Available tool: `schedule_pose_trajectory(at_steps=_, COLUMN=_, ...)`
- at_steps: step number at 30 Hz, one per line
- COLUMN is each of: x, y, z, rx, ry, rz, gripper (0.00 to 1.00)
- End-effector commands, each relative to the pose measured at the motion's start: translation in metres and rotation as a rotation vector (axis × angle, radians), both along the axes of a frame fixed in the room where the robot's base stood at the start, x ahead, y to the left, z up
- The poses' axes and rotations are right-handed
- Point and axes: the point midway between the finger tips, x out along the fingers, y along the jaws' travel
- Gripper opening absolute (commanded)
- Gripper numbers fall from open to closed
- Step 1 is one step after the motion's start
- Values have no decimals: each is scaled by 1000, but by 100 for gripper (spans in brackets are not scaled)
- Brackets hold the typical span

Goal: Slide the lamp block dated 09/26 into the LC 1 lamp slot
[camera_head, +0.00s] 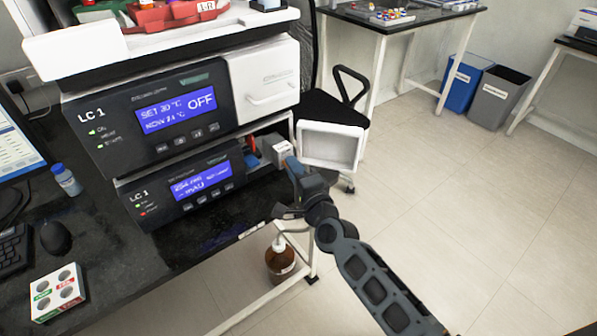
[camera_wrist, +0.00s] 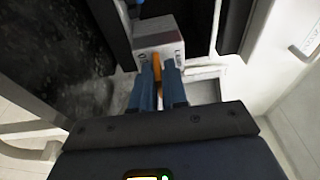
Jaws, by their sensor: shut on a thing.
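A pale grey lamp block (camera_head: 283,151) sits at the open compartment on the right side of the lower LC 1 module (camera_head: 185,187). In the wrist view the lamp block (camera_wrist: 160,40) is straight ahead of my gripper (camera_wrist: 158,72), between dark walls. The blue fingers are shut on an orange tab at the block's near face. No date is readable on it. In the head view my gripper (camera_head: 293,165) is right beside the block and partly hides it. How deep the block sits in the slot I cannot tell.
The white compartment door (camera_head: 331,146) hangs open to the right, close to my gripper. The upper LC 1 module (camera_head: 160,110) is above. A brown bottle (camera_head: 280,262) stands below the bench. A box with round holes (camera_head: 58,292) lies at the front left.

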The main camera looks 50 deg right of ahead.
Motion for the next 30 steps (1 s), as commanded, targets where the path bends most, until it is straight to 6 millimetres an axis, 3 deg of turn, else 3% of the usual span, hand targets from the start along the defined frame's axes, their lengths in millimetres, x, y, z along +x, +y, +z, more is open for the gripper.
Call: schedule_pose_trajectory(at_steps=30, x=62, y=-18, z=1, rx=-1, ry=-2, rz=0, gripper=0)
